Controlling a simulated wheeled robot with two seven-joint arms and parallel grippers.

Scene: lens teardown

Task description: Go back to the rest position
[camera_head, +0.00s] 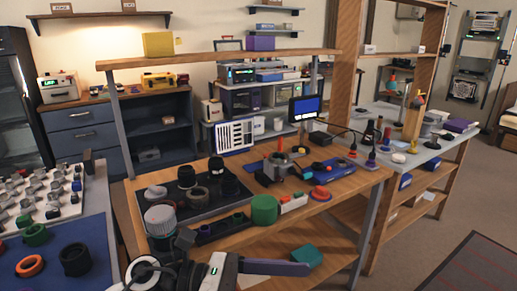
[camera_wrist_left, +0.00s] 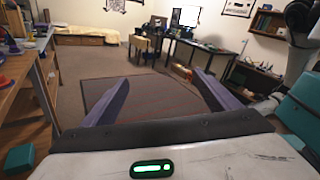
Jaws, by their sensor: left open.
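My left gripper (camera_head: 290,267) is at the bottom of the head view, in front of the wooden workbench (camera_head: 345,190), with one purple finger pointing right. In the left wrist view my left gripper (camera_wrist_left: 163,85) shows two purple fingers spread wide apart, with nothing between them. Beyond them are open floor and a dark red-brown mat (camera_wrist_left: 150,98). My right gripper is not in either view.
The workbench holds a dark tray with black lens parts, a green cylinder (camera_head: 265,209) and a blue mat (camera_head: 335,170). A blue-topped table (camera_head: 95,225) with rings stands left. A teal box (camera_head: 307,257) sits on the bench's lower shelf. Floor at right is clear.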

